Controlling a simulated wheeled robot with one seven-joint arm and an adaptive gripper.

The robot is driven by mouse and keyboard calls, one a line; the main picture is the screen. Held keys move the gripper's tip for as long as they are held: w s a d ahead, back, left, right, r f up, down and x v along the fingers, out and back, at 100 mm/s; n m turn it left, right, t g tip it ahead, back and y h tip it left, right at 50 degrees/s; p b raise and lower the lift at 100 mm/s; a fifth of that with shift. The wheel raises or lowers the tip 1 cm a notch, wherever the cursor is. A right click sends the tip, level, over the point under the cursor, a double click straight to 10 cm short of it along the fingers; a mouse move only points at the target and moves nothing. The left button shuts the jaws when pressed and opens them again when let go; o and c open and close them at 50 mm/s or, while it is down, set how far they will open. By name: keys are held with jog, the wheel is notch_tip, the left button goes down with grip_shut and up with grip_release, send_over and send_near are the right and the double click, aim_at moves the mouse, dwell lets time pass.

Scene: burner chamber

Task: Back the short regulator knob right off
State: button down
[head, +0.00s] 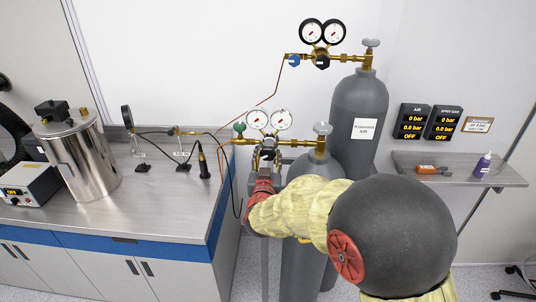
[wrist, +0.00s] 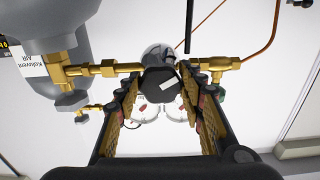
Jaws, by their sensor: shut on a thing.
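The near regulator, with two round white gauges (head: 270,120), sits on brass pipework beside the shorter grey cylinder (head: 312,185). Its black knob (head: 268,154) faces my gripper (head: 265,168), which reaches it from the front. In the wrist view the dark knob (wrist: 160,84) with a pale mark lies between the two fingers of my gripper (wrist: 166,92). My gripper is shut on this knob. The gauges (wrist: 160,114) show partly behind it between the fingers. The head view does not show the finger contact clearly, and the knob's turn cannot be read.
A taller cylinder (head: 356,105) behind carries another regulator with a blue knob (head: 294,60). A green knob (head: 240,127) and copper tubing are close left of my gripper. The bench (head: 130,215) is at left, a wall shelf (head: 460,170) at right. Wall displays (head: 411,122) read 0 bar.

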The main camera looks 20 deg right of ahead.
jog(key=shift+b, duration=0.5)
jog(key=m+b, duration=0.4)
jog(key=b, duration=0.1)
jog(key=shift+b, duration=0.3)
jog(key=c, duration=1.6)
grip_release()
jog(key=shift+m, duration=0.4)
jog(key=shift+o, duration=0.6)
jog(key=shift+r, duration=0.1)
jog(key=o, duration=0.7)
jog(key=shift+c, duration=0.2)
jog(key=shift+v, duration=3)
